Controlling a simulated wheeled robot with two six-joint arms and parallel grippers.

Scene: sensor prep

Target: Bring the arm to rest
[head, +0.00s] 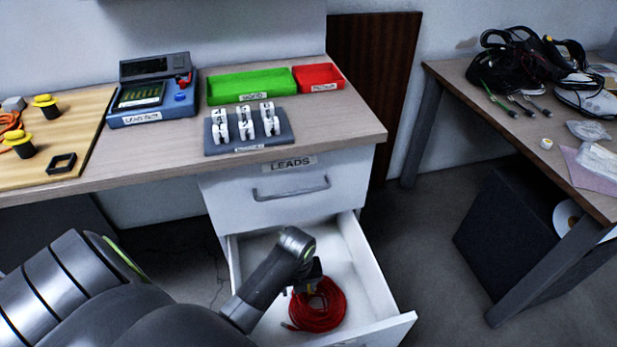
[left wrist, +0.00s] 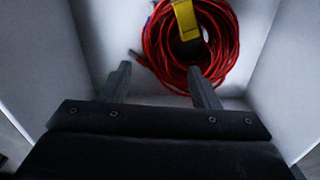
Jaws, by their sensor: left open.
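My left arm reaches down into an open white drawer (head: 373,265) below the desk. In the left wrist view my left gripper (left wrist: 165,82) is open, its two fingers apart with nothing between them that I can see gripped. A coiled red cable (head: 318,308) lies in the drawer under the gripper. In the left wrist view the red coil (left wrist: 228,50) lies just beyond the fingertips, with a yellow band (left wrist: 187,18) on it. In the head view the arm hides part of the coil and the fingers. My right gripper is in neither view.
A closed drawer marked LEADS (head: 290,190) sits above the open one. The desk top (head: 350,120) holds a blue tester (head: 150,100), a green tray (head: 250,86), a red tray (head: 318,77) and a grey rack (head: 247,130). A second table (head: 460,80) stands at the right.

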